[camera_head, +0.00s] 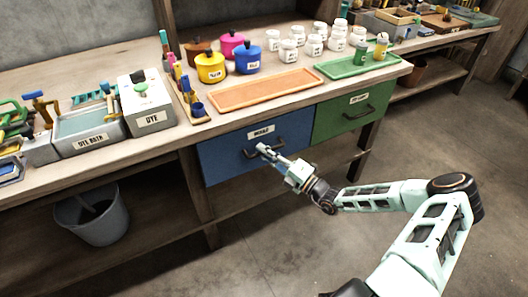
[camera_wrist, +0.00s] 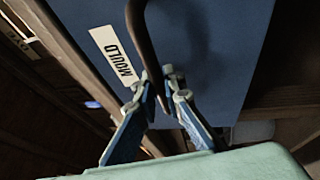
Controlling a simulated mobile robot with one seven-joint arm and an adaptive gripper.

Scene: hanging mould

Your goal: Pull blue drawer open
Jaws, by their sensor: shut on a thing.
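The blue drawer (camera_head: 225,163) sits under the workbench, with a white label that reads MOULD in the wrist view (camera_wrist: 115,55). Its front looks closed or nearly flush with the bench; I cannot tell exactly. A dark bar handle (camera_head: 280,146) is on its front; the handle also shows in the wrist view (camera_wrist: 140,35). My gripper (camera_head: 262,149) is at the handle, and in the wrist view its fingers (camera_wrist: 159,82) are closed around the bar, one on each side. The part of the handle between the fingertips is partly hidden.
A green drawer (camera_head: 335,118) with its own handle is right of the blue one. An orange tray (camera_head: 265,90), a green tray (camera_head: 350,66), coloured pots (camera_head: 211,68) and white jars (camera_head: 289,50) stand on the bench. A grey bucket (camera_head: 92,217) stands below left. The floor before the drawer is clear.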

